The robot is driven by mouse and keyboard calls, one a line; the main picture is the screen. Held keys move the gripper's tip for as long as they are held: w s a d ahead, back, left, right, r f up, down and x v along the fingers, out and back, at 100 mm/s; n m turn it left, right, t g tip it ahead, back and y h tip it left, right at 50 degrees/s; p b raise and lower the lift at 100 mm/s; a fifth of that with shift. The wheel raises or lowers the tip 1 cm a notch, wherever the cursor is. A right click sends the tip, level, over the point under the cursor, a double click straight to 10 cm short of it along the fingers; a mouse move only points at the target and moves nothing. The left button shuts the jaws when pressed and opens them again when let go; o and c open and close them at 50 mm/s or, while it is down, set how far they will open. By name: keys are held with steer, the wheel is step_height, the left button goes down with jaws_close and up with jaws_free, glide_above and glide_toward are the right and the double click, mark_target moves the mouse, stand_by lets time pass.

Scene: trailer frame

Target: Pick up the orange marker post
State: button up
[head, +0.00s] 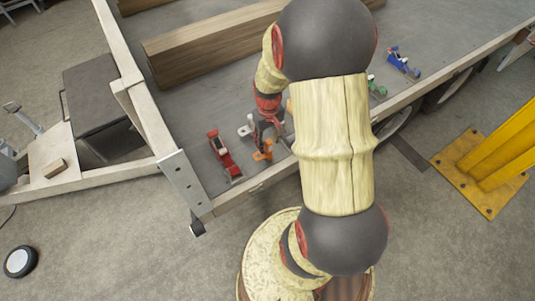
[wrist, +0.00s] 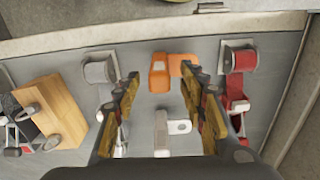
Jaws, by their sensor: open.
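The orange marker post (head: 263,152) is a small orange piece on the grey trailer bed near its front edge, partly hidden by my gripper in the head view. In the wrist view the orange piece (wrist: 159,78) lies ahead of and between my fingertips, with an orange part beside it to the right. My gripper (wrist: 162,80) is open, its two fingers spread to either side, with nothing visibly held. My gripper (head: 267,122) is low over the bed in the head view. I cannot tell the gap in height to the orange piece.
A red ratchet (head: 224,156) lies left of my gripper; it also shows in the wrist view (wrist: 239,92). A pale bracket (wrist: 178,127) sits between my fingers. A wooden block (wrist: 48,107) stands left. Green (head: 377,88) and blue (head: 403,62) tools lie farther right.

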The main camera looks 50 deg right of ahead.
step_height(320, 180, down, 3)
steer(key=shift+s+f+b, duration=0.1)
steer(key=shift+b, duration=0.4)
steer(key=c, duration=0.4)
jaws_close()
